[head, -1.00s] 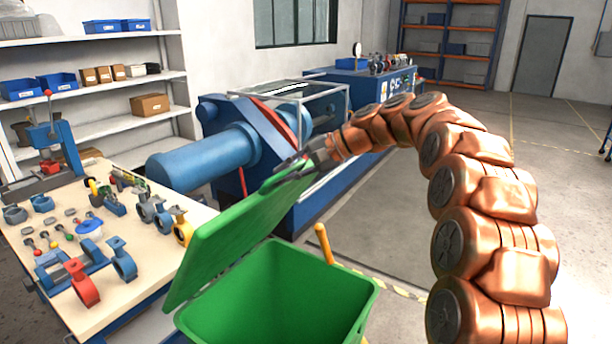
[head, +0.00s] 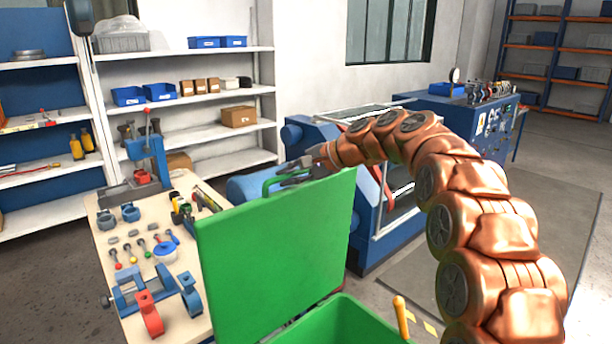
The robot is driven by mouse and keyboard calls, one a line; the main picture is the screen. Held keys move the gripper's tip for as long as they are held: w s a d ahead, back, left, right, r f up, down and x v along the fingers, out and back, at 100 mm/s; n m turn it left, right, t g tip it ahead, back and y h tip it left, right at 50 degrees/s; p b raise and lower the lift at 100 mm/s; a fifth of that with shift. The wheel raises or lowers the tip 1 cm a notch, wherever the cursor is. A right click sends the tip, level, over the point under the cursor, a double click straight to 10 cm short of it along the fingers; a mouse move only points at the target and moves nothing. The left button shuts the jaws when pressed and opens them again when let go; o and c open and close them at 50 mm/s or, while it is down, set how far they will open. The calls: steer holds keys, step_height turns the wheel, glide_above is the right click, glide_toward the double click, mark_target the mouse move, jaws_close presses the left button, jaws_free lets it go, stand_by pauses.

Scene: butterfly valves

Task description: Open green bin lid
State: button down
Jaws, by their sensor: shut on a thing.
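The green bin lid (head: 275,255) stands nearly upright, its broad flat face toward me, left of the bin opening. The green bin (head: 345,322) is open below it, at the bottom of the head view; I see part of its inside and rim. My gripper (head: 288,180) is at the lid's top edge, shut on the green lid handle (head: 270,184). The fingers are small here and partly hidden behind the lid's upper edge. My copper-coloured arm reaches in from the right.
A workbench (head: 140,250) with valve parts and tools stands close left of the lid. A blue machine (head: 375,235) is behind the lid. A yellow-orange handle (head: 401,318) sticks up beside the bin. Clear floor lies to the right.

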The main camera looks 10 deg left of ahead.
steer(key=shift+w+a+r, duration=0.1)
steer(key=shift+w+a, duration=0.6)
steer(key=shift+a, duration=0.05)
steer(key=c, duration=1.1)
jaws_free()
steer(key=shift+c, duration=0.2)
steer(key=shift+d, duration=0.15)
steer(key=v, duration=1.1)
steer(key=shift+s+d+r, duration=0.2)
steer(key=shift+d, duration=0.15)
